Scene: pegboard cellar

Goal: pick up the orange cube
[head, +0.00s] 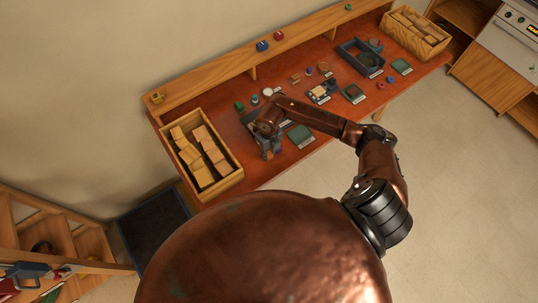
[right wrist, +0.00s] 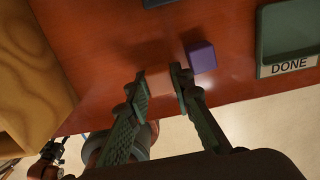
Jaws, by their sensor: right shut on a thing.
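My right gripper (right wrist: 160,82) is shut on the orange cube (right wrist: 160,81), which shows as a paler orange patch between the fingertips, close in colour to the tabletop. In the head view my right gripper (head: 268,149) is low over the front of the workbench, between the box of wooden blocks and a green tray; the cube is hidden there. I cannot tell whether the cube still touches the bench. My left gripper is not in view.
A purple cube (right wrist: 202,56) stands close beside the right-hand finger. The green tray (right wrist: 290,32) labelled DONE lies further right. A wooden box (head: 236,178) of blocks is to the left. Several small items and trays cover the red-brown bench (head: 335,128) to the right. A ledge (head: 215,83) runs behind.

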